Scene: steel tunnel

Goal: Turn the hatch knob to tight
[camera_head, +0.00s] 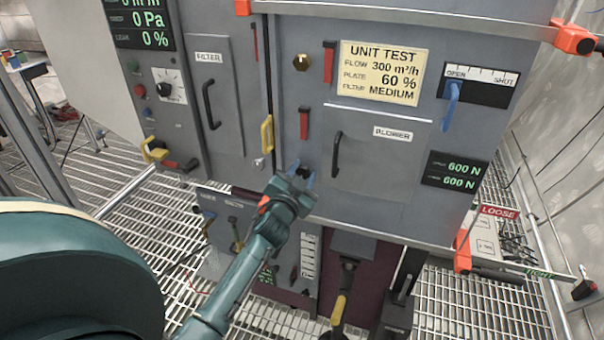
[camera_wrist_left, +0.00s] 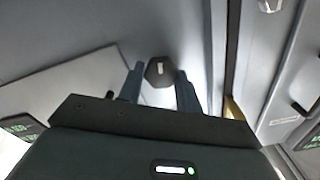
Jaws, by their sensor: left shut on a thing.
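A small dark knob (camera_head: 303,173) sits low on the front of the grey cabinet, left of the BLOWER panel (camera_head: 375,160). My left gripper (camera_head: 303,178) is shut on it, one finger on each side. In the left wrist view the dark, many-sided knob (camera_wrist_left: 160,70) shows between the two fingers, with a pale mark on its face. The fingers partly hide it in the head view. A red LOOSE sign (camera_head: 498,211) and a green TIGHT sign (camera_head: 540,273) show at the lower right. My right gripper is not in view.
A red handle (camera_head: 304,122) is above the knob and a yellow handle (camera_head: 267,134) to its left. A black handle (camera_head: 337,153) is on the BLOWER panel. A blue lever (camera_head: 451,100) is at the upper right. Orange corner pieces (camera_head: 461,250) jut from the cabinet.

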